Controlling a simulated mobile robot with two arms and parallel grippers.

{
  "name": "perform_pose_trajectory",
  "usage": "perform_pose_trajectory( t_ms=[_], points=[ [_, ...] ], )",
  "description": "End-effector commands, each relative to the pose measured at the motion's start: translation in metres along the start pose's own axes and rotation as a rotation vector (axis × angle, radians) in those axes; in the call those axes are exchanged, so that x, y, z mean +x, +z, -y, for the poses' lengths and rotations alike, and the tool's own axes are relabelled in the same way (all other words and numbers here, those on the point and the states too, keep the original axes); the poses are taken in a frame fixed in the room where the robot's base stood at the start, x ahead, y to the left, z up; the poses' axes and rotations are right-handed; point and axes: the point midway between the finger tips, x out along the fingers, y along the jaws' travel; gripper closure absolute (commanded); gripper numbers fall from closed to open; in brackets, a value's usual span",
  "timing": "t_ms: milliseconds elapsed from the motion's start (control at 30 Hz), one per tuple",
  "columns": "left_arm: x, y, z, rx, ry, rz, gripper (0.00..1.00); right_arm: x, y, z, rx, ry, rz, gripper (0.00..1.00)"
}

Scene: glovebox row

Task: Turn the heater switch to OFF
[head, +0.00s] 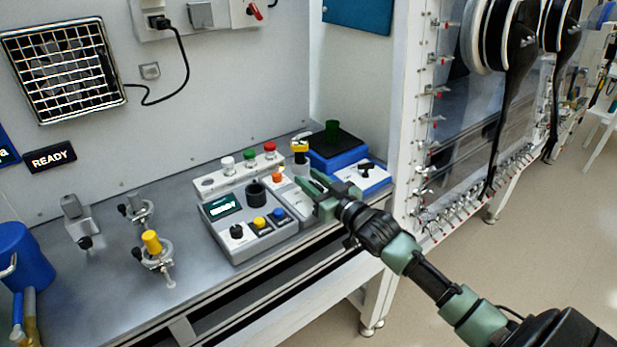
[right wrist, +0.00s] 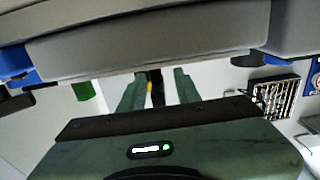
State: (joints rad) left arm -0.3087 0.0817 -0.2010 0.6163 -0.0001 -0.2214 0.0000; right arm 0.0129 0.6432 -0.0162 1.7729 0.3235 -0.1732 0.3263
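A white box on a blue base with a black handle-shaped knob (head: 366,167) stands at the right end of the bench. No readable label shows which control is the heater switch. A yellow-topped fitting (head: 300,146) stands behind my right gripper. My right gripper (head: 312,179) is over the right part of the grey control units, left of the black knob, with its green fingers apart. In the right wrist view its fingers (right wrist: 157,88) are spread, with a black and yellow shape seen between them. I cannot tell its distance. My left gripper is not in view.
A grey control box (head: 222,206) has a display, black knob and yellow and blue buttons. Behind it, a strip carries white, green and red buttons (head: 249,157). Clamps and a yellow-capped fitting (head: 151,243) stand left.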

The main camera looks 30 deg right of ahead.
Motion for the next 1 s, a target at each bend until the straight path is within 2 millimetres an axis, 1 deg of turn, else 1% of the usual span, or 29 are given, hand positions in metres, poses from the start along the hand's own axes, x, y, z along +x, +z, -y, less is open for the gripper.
perform_pose_trajectory(
  t_ms=[100,367,400,467,500,800,1000],
  points=[
    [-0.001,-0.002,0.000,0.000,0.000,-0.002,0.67,0.007,-0.001,0.000,-0.001,0.000,0.000,0.67],
    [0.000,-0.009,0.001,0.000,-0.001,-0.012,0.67,0.008,0.000,0.000,-0.001,0.000,0.001,0.67],
    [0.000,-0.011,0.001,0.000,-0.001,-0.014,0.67,0.008,0.000,0.000,-0.001,0.000,0.001,0.73],
    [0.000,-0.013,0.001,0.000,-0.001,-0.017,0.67,0.008,0.000,0.000,-0.001,0.000,0.000,0.90],
    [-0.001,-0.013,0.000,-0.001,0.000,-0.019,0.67,0.008,0.000,0.000,-0.001,0.000,0.000,1.00],
    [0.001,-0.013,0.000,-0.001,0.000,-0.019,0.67,0.008,0.001,0.000,-0.003,-0.009,0.001,1.00],
    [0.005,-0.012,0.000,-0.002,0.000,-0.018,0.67,0.008,0.002,0.001,-0.008,-0.063,0.003,1.00]
  ],
)
